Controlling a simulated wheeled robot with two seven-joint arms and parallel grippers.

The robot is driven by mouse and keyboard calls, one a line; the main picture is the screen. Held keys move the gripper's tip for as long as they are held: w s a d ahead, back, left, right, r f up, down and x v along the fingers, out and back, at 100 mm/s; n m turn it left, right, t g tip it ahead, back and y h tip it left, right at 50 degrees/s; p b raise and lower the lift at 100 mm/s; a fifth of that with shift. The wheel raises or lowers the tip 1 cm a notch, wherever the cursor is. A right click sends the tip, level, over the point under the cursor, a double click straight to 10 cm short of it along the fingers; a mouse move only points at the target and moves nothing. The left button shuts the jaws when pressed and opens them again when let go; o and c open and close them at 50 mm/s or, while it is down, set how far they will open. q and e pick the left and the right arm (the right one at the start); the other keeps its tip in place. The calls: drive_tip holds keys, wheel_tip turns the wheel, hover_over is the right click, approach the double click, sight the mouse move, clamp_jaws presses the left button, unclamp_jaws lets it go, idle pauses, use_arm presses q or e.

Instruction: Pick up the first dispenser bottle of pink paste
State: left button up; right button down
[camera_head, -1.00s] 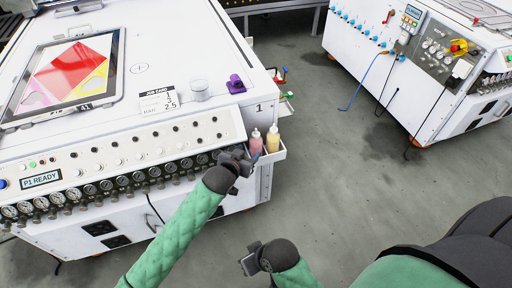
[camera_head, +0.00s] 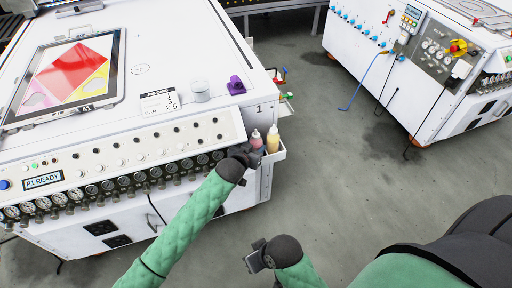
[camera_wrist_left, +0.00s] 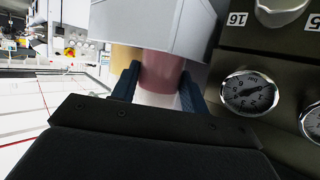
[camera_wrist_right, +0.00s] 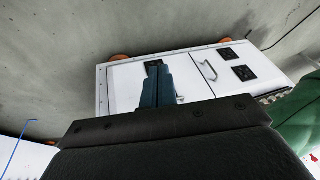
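The pink paste bottle (camera_head: 256,142) has a white nozzle and stands in a white holder (camera_head: 278,155) on the corner of the near machine, left of a yellow bottle (camera_head: 273,140). My left gripper (camera_head: 247,155) is at the pink bottle and partly covers it. In the left wrist view, the pink bottle (camera_wrist_left: 162,73) is between the two fingers, one on each side. The fingers are apart; firm contact on both sides does not show. The yellow bottle (camera_wrist_left: 124,58) is just beyond one finger. My right gripper (camera_head: 254,258) is low over the floor, empty, its fingers together (camera_wrist_right: 157,85).
The near machine has a row of gauges (camera_head: 140,180) close beside my left arm. A purple piece (camera_head: 236,85) and a grey cup (camera_head: 200,91) sit on its top. A second machine (camera_head: 420,70) stands at the right, with open floor between.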

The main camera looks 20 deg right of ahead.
sight(258, 146)
idle(0.3)
